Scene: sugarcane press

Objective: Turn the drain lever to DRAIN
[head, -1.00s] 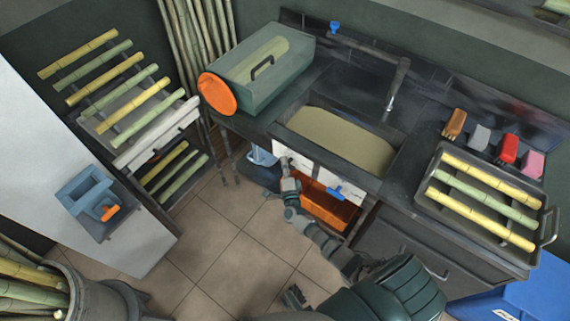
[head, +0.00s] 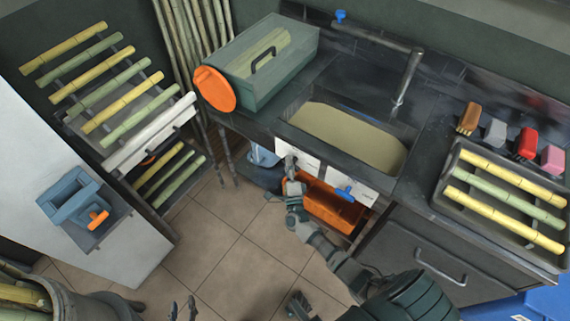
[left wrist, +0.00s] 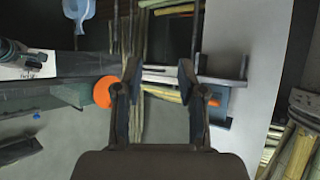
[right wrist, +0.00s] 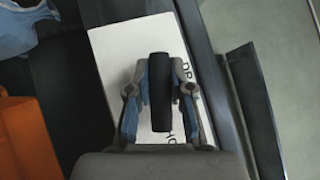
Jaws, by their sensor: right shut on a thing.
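The drain lever (right wrist: 160,95) is a dark bar in front of a white label plate (right wrist: 113,50) with partly covered black lettering. My right gripper (right wrist: 158,75) is shut on the lever, one finger on each side of it. In the head view my right gripper (head: 291,168) reaches the left white plate (head: 309,157) under the sink and hides the lever there. I cannot read which mark the lever points at. My left gripper (left wrist: 160,75) is open and empty, away from the lever; its fingertips (head: 182,309) show at the bottom of the head view.
A blue valve handle (head: 344,191) is on another white plate to the right. An orange bin (head: 335,209) and a light blue jug (head: 262,155) stand below the sink (head: 398,160). The tiled floor (head: 220,235) is clear. A rack of cane (head: 120,95) stands at left.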

